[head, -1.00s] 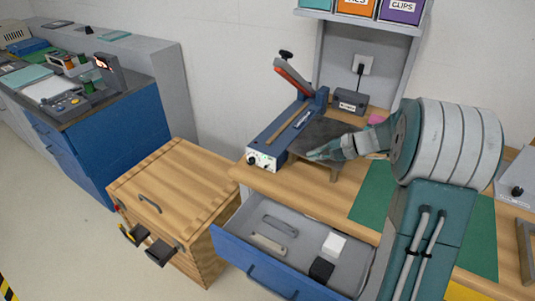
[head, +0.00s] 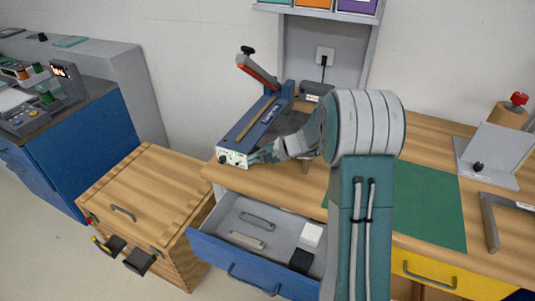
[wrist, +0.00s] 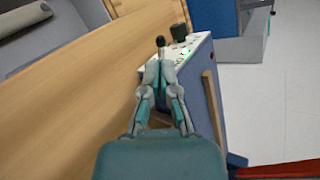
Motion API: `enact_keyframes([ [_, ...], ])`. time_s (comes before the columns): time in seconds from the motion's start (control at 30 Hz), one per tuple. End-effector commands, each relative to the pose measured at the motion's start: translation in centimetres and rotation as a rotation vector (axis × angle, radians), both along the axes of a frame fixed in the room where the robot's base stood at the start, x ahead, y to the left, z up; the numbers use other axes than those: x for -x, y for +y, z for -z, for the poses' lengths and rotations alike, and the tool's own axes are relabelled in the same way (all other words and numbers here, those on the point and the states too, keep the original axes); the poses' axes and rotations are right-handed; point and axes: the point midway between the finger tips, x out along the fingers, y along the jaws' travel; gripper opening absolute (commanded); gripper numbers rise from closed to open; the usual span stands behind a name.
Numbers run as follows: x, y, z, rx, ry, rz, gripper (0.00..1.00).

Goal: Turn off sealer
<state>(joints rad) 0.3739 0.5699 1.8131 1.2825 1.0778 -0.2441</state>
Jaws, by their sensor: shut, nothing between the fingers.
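The sealer (head: 258,123) is a long blue bench unit on the wooden worktop, with its red-lined lever arm raised. Its white front panel (head: 232,158) carries dark controls and a small green light. In the wrist view the panel (wrist: 203,47) shows a black knob (wrist: 180,33) and a small black-tipped switch (wrist: 161,42). My gripper (head: 253,158) is shut and empty, just right of the panel in the head view. In the wrist view my gripper (wrist: 159,70) has its tips right by the switch; whether they touch cannot be told. The tips hide part of the panel.
An open blue drawer (head: 236,263) holds several small items below the worktop. A wooden cart (head: 150,190) stands to the left. A green mat (head: 425,205) lies right of my arm. A grey box (head: 311,98) and wall socket (head: 325,55) are behind the sealer.

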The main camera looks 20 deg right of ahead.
Motion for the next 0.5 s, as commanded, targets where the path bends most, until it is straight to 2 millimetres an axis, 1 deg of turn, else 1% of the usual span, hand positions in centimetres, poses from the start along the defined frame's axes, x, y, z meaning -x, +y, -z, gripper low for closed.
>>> enact_keyframes([
  [0.03,-0.4,0.8,0.5,0.0,0.001,-0.004,0.0],
  [0.2,-1.3,2.1,1.5,0.001,-0.001,-0.002,0.0],
  [0.5,-1.6,2.5,1.8,0.001,-0.002,0.0,0.0],
])
